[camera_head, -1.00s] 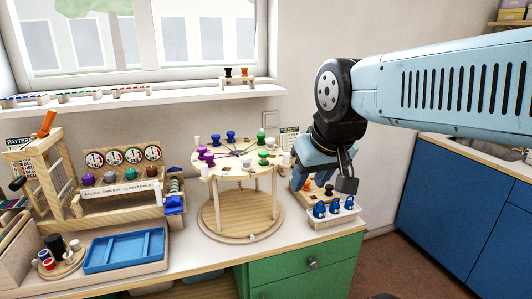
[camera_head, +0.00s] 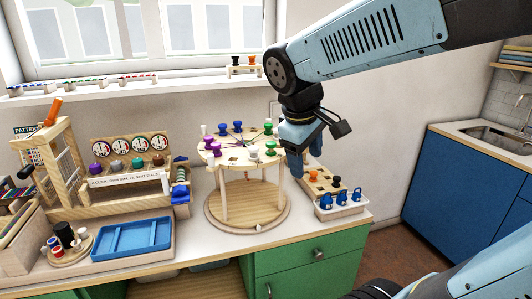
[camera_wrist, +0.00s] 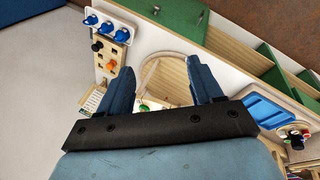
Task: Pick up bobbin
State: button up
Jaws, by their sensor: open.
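Several bobbins stand around the rim of a round wooden stand (camera_head: 236,153): blue bobbins (camera_head: 238,127) at the back, purple bobbins (camera_head: 209,143) at the left, a green bobbin (camera_head: 270,148) and a white bobbin (camera_head: 254,153) at the right front. An orange bobbin (camera_head: 314,176) and a black bobbin (camera_head: 336,181) sit on a wooden board to the right. My gripper (camera_head: 302,163) is above the gap between stand and board, pointing down. In the wrist view its fingers (camera_wrist: 160,90) are spread, with nothing held. A green bobbin (camera_wrist: 144,107) shows partly beyond them, near the left finger.
A white box with blue padlock-like pieces (camera_head: 341,204) stands at the counter's right front. A blue tray (camera_head: 132,239) and a dial rack (camera_head: 128,180) are at the left. More bobbins stand on a block on the window ledge (camera_head: 160,85).

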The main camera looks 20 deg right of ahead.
jog(key=w+a+n+h, duration=0.4)
jog(key=w+n+h, duration=0.1)
jog(key=w+n, duration=0.35)
jog(key=n+t+h, duration=0.2)
jog(key=n+h, duration=0.3)
jog(key=n, duration=0.2)
send_near(268, 144)
jog(key=x, duration=0.4)
jog(key=shift+d+r, duration=0.1)
jog(key=shift+r, duration=0.1)
jog(key=shift+x, duration=2.55)
jog(key=shift+w+f, duration=0.15)
jog(key=shift+c, duration=0.2)
jog(key=c, duration=1.1)
